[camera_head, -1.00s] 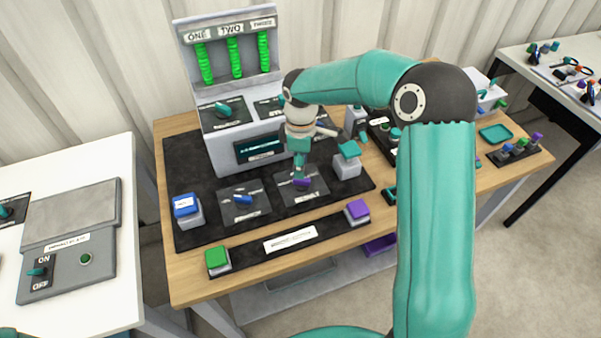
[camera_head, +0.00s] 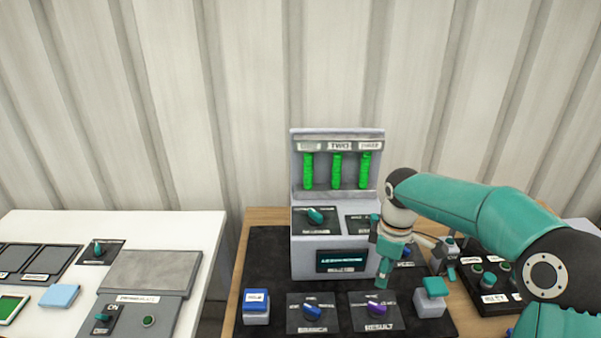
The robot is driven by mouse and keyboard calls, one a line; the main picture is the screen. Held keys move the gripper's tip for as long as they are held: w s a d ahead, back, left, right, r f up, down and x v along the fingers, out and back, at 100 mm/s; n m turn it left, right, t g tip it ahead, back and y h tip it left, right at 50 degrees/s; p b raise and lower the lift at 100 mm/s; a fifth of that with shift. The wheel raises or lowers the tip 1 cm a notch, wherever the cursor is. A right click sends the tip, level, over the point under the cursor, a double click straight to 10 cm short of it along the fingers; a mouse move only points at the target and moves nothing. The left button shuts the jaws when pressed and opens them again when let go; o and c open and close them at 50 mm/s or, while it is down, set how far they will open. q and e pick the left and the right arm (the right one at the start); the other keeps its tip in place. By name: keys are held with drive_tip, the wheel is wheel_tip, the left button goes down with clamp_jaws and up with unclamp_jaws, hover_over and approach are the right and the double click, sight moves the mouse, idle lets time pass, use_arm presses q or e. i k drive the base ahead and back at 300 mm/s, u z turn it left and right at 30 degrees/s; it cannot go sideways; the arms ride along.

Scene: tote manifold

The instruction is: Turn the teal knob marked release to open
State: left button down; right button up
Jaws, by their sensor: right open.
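A teal knob (camera_head: 315,215) sits on a dark plate on the upper left of the grey machine (camera_head: 308,258); its label is too small to read. Three green columns (camera_head: 336,171) stand above it. My right gripper (camera_head: 416,268) is open and empty in front of the machine's lower right. It is right of the teal knob and above the purple knob (camera_head: 376,308) marked RESULT, apart from it. The gripper and wrist hide part of the machine's right-hand panel. My left gripper is not in view.
A blue knob (camera_head: 312,312), a blue button block (camera_head: 256,306) and a teal-topped block (camera_head: 431,297) stand on the black mat (camera_head: 265,267). A knob panel (camera_head: 490,298) is at right. A white table (camera_head: 195,235) with panels is at left, beyond a gap.

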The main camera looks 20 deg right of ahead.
sight(314, 219)
drive_tip(key=k, duration=1)
